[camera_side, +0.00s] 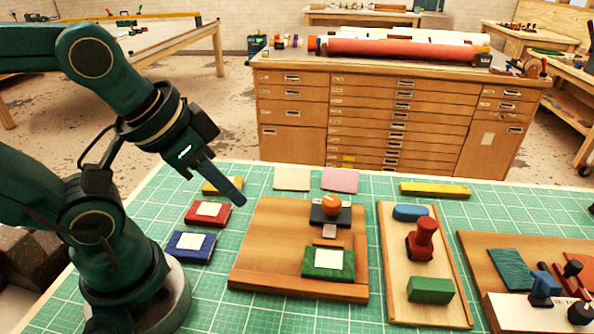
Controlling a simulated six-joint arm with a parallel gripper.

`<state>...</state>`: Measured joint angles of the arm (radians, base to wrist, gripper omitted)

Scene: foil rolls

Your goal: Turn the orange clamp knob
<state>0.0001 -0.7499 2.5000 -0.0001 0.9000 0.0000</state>
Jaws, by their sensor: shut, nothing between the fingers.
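The orange clamp knob (331,204) is a round ball on top of a dark block (330,217). The block sits toward the back of a wooden board (268,240) on the green mat. A small metal piece and a green pad with a pale top (328,262) lie in front of it on the same board. My gripper (238,198) is shut and empty. In the picture it is left of the knob and apart from it, near the board's back left corner. Its exact height above the mat is hard to tell.
Red (208,213) and blue (191,246) pads lie left of the board. To the right, a tray (395,295) holds a red stamp-like piece (421,239) and blue and green blocks. Another board (474,252) with tools lies at far right. Green mat (380,187) shows between them.

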